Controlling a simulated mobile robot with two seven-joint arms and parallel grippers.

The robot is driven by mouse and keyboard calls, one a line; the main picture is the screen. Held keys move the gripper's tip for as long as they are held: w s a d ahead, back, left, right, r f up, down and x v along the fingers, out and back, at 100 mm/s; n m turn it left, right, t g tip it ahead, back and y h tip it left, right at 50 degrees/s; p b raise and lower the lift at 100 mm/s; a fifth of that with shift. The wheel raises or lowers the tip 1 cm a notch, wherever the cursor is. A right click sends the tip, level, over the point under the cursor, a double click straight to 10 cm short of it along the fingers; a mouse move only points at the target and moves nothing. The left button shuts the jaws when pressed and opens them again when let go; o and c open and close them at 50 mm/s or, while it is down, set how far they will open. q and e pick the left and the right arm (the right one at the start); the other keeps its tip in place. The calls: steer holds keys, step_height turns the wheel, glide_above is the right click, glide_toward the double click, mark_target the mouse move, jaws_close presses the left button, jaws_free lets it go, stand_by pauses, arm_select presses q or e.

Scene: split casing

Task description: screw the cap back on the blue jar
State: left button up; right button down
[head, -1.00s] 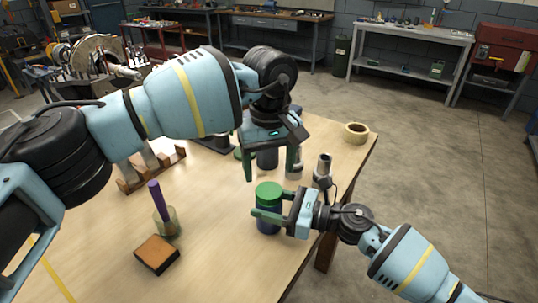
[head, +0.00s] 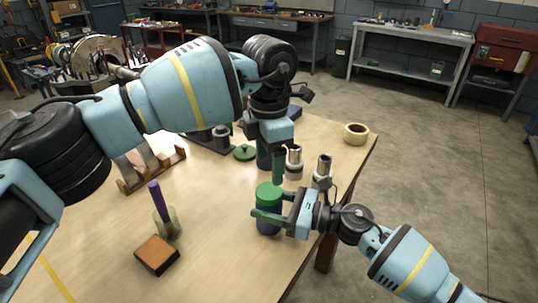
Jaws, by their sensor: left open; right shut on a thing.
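The blue jar (head: 267,220) stands upright near the front right edge of the table. A green cap (head: 269,192) sits on top of it; I cannot tell how tightly. My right gripper (head: 268,217) is shut on the jar from the right, one green finger showing across its front just below the cap. My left gripper (head: 277,178) points down just behind and above the cap, open and apart from it. One of its fingers shows clearly; the other is hard to make out.
A green lid (head: 245,153) lies on the table (head: 210,245) behind the jar. Metal cylinders (head: 294,162) (head: 323,172) stand to the right. The front middle is clear.

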mark_target(269, 190)
arm_select(q)
steer(key=n, duration=0.7)
steer(key=shift+r, duration=0.35)
steer(key=shift+f, duration=4.05)
steer(key=c, duration=1)
steer(key=o, duration=1.2)
steer(key=shift+c, duration=0.2)
step_height(269, 190, up, 12)
